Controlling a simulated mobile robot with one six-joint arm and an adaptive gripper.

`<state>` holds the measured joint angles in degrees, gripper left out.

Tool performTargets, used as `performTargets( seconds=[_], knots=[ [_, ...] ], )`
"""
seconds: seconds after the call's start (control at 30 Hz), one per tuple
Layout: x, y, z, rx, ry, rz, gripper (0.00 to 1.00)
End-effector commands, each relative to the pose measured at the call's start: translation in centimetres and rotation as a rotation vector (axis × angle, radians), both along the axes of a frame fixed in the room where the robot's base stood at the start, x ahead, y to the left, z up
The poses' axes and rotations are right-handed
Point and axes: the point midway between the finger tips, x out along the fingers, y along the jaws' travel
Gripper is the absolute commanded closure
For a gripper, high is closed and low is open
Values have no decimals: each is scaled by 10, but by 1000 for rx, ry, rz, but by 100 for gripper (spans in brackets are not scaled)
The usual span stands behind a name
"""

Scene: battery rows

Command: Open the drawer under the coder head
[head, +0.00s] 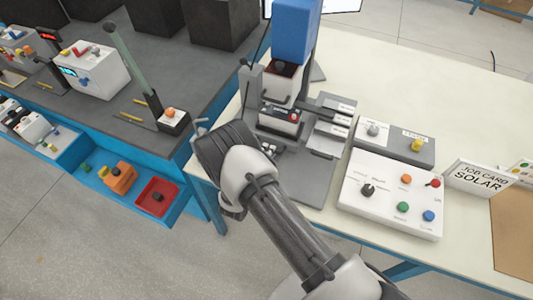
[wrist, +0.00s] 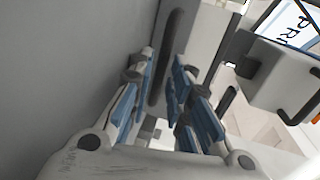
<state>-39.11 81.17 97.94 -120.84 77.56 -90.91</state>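A machine with a blue upper block (head: 297,30) stands on the cream table; it is probably the coder head. Under the block is a pale housing with a dark red front (head: 284,70). I cannot make out for certain which part is the drawer. My gripper (head: 200,127) is left of the machine, by the table's left edge. In the wrist view, its blue-padded fingers (wrist: 160,95) are apart, with no object clearly held. A dark upright bar or slot (wrist: 170,50) shows beyond the fingertips. To the right, a pale box (wrist: 285,75) bears a black handle (wrist: 300,108).
A grey switch box (head: 395,143), a white button panel (head: 393,195) and a job card reading SOLAR (head: 480,179) stand right of the machine. A dark-topped blue bench (head: 120,90) with several devices lies left. A large grey surface (wrist: 65,65) fills the wrist view's left.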

Motion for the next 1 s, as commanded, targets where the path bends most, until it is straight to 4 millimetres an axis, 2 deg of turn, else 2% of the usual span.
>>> performTargets(
  seconds=[0.03, 0.3, 0.87, 1.0],
  knots=[
    [0, 0, 0, 0, 0, 0, 82],
    [0, 0, 0, 0, 0, 0, 100],
    [-1, 1, 0, 0, 0, 0, 100],
    [-17, 8, 0, -1, 2, 3, 100]
  ],
)
